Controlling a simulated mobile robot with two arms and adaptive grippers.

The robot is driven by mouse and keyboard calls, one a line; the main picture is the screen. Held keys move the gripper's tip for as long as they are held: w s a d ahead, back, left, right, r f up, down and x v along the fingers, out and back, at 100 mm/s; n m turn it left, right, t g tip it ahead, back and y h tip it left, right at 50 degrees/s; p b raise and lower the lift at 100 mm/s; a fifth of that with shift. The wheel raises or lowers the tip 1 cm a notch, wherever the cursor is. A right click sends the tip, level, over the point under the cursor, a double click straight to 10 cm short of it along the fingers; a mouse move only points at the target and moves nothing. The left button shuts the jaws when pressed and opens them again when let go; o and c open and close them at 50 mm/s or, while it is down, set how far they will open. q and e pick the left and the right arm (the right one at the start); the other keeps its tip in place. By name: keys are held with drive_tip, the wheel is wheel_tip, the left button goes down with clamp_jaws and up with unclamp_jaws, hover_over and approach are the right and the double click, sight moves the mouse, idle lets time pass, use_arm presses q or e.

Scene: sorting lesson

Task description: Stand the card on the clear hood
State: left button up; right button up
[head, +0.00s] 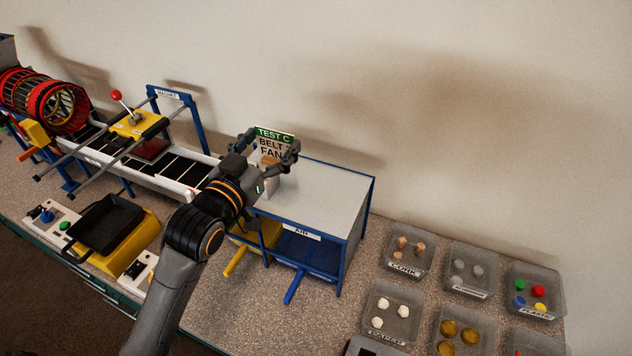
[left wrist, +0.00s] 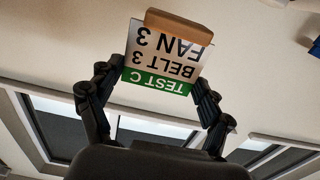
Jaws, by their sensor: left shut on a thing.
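The card (head: 273,145) has a green "TEST C" band above "BELT" and "FAN" lines. In the left wrist view the card (left wrist: 165,55) appears upside down, with its wooden foot (left wrist: 180,25) at the top of the picture. My left gripper (head: 271,150) is shut on the card, one finger at each side edge. The clear hood (head: 325,190) looks pale grey on top, has a blue frame and carries an "AIR" label. The card is upright over the hood's back left end; I cannot tell whether its foot touches. My right gripper is out of view.
A conveyor belt (head: 182,172) runs in from the left beside the hood, with a magnet frame (head: 189,120) over it. A black tray (head: 100,227) stands in front. Labelled sorting tubs, including cork (head: 393,262), stand at right. Most of the hood top is bare.

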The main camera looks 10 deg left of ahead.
use_arm(q)
drive_tip(key=d+f, duration=0.2)
drive_tip(key=w+d+f, duration=0.1)
drive_tip(key=d+f, duration=0.1)
drive_tip(key=d, duration=0.1)
drive_tip(key=d+f, duration=0.3)
drive_tip(key=shift+w+p, duration=0.25)
drive_tip(key=shift+p, duration=0.15)
drive_tip(key=shift+d+f+p, duration=0.2)
drive_tip(key=shift+f+p, duration=0.15)
drive_tip(key=shift+f, duration=1.4)
drive_tip(key=shift+a, duration=0.1)
drive_tip(key=o, duration=1)
drive_tip(key=shift+f, duration=0.1)
drive_tip(key=shift+c, duration=0.2)
